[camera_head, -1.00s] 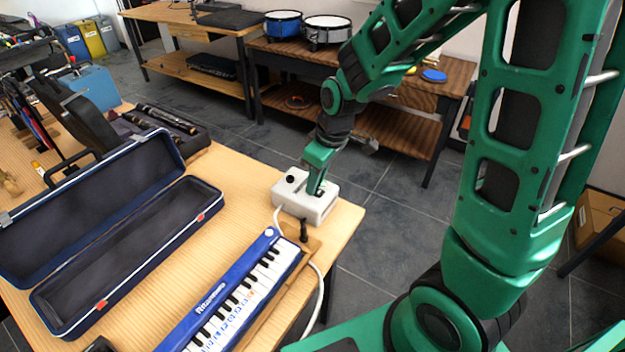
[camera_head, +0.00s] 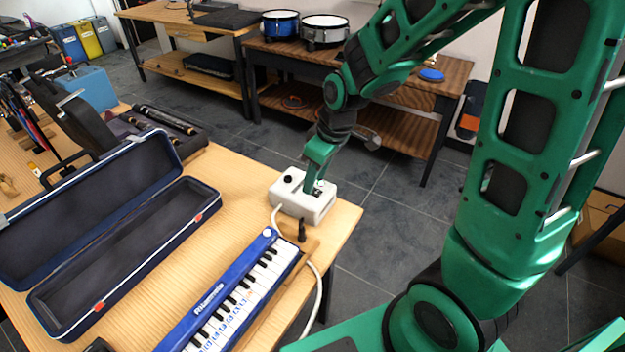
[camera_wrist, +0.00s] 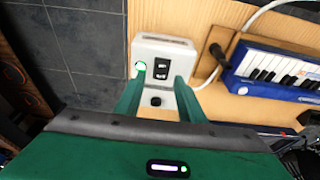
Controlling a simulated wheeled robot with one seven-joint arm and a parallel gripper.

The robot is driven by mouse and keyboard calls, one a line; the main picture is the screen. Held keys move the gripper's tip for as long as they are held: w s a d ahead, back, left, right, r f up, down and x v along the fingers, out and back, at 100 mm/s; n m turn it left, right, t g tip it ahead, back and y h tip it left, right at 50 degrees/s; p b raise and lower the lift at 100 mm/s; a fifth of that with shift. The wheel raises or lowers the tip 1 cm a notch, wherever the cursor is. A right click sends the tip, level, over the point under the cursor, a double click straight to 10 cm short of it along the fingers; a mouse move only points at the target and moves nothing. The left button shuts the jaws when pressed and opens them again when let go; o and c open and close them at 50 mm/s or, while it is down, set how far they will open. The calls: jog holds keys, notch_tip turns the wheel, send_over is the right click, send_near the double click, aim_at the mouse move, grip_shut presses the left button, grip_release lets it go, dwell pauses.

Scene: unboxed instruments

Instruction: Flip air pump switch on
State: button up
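The air pump (camera_head: 322,208) is a pale grey-white box at the right corner of the wooden table. In the wrist view the pump (camera_wrist: 180,50) shows a black rocker switch (camera_wrist: 165,68) on its top face, a round green-white lit spot (camera_wrist: 140,66) beside it and a dark round knob (camera_wrist: 155,101). My gripper (camera_head: 310,188) points down over the pump. In the wrist view its two green fingers (camera_wrist: 160,77) are apart, with the switch showing just beyond and between the tips. Nothing is held. I cannot tell whether a fingertip touches the pump.
A blue keyboard instrument (camera_head: 235,297) lies in front of the pump, with a black mouthpiece-like piece (camera_head: 302,231) between them. A white hose (camera_head: 314,300) runs past the table edge. An open dark-blue case (camera_head: 130,235) lies left. The table between case and pump is clear.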

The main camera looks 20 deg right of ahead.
jog(key=v, duration=0.9)
jog(key=shift+r, duration=0.15)
